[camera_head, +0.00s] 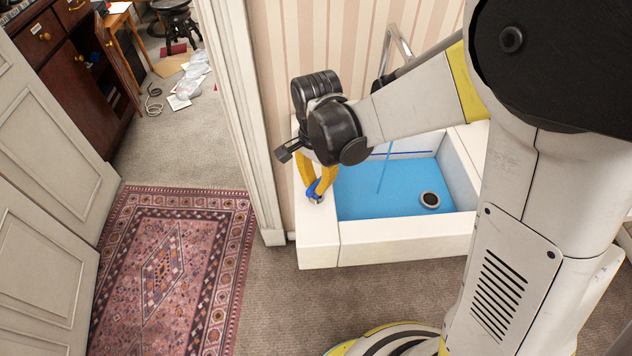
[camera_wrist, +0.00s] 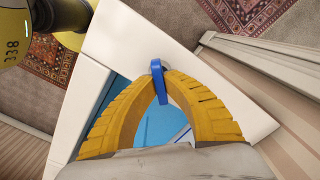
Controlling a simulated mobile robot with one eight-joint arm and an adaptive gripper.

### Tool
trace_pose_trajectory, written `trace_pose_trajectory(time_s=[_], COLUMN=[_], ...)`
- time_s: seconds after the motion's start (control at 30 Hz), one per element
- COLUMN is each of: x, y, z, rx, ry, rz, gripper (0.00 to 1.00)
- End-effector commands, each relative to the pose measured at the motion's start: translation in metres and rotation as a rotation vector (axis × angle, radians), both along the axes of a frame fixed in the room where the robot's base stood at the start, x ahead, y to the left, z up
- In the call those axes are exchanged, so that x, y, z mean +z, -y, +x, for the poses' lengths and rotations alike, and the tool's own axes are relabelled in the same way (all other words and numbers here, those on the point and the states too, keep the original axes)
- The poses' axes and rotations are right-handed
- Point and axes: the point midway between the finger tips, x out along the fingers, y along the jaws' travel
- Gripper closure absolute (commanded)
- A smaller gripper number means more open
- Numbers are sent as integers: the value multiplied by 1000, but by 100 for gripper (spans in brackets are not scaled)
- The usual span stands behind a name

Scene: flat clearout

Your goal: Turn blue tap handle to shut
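The blue tap handle (camera_head: 315,188) sits on the white front-left rim of the sink (camera_head: 405,235). In the wrist view the handle (camera_wrist: 157,80) is a narrow blue lever on a small metal base. My gripper (camera_wrist: 160,78) has its two yellow fingers closed in on either side of the lever, tips against it. In the head view my gripper (camera_head: 317,186) points down at the rim and partly covers the handle. A thin light-blue stream (camera_head: 386,168) shows over the blue basin floor.
The basin has a dark round drain (camera_head: 429,200). A metal spout (camera_head: 398,42) rises behind my arm. A door frame (camera_head: 240,110) stands close left of the sink. A patterned rug (camera_head: 172,270) lies on the floor. A wooden cabinet (camera_head: 60,70) and scattered papers are beyond the doorway.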

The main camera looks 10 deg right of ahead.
Motion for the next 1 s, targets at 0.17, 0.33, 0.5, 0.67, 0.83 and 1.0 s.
trace_pose_trajectory(time_s=[0.17,0.33,0.5,0.67,0.83,1.0], x=[0,-1,-1,0,0,-1], y=[0,0,0,0,0,0], z=[0,0,0,0,0,0], rx=[0,-147,-364,-404,-410,-610], ry=[0,0,0,0,0,-1], rz=[0,0,0,0,0,-1], gripper=[100,100,100,100,100,100])
